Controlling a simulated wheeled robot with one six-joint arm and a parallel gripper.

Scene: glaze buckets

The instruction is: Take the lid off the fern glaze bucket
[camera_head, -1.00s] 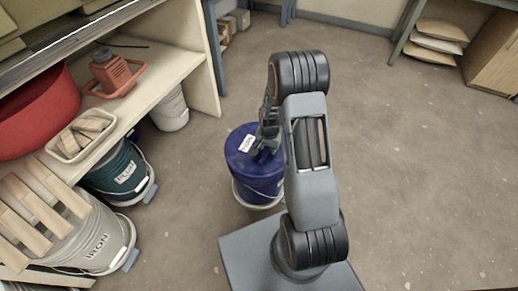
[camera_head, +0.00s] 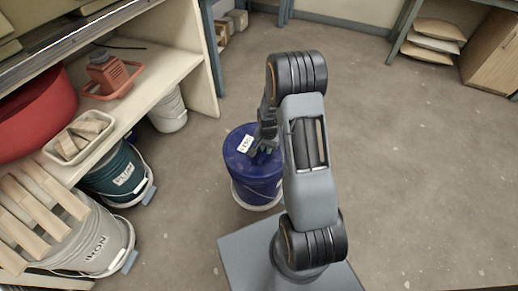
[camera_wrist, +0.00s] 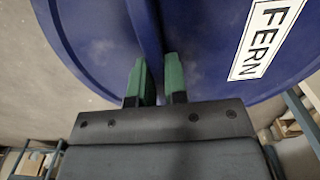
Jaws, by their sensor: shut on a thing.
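The fern glaze bucket (camera_head: 257,190) stands on the floor left of my arm, dark blue with a pale bail low around it. Its blue lid (camera_head: 236,152) appears to sit on the bucket; the head view shows no clear gap. In the wrist view the lid (camera_wrist: 205,30) fills the top, with a white FERN label (camera_wrist: 265,38) and a raised ridge (camera_wrist: 146,30) across it. My gripper (camera_wrist: 157,75) is shut on this ridge, one green fingertip on each side. It also shows above the lid in the head view (camera_head: 262,150), partly hidden by my arm.
A teal bucket (camera_head: 112,180) and a grey IRON bucket (camera_head: 90,245) stand at the left by the shelf (camera_head: 165,70). A white bucket (camera_head: 168,112) is under the shelf. The floor (camera_head: 410,170) to the right is clear.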

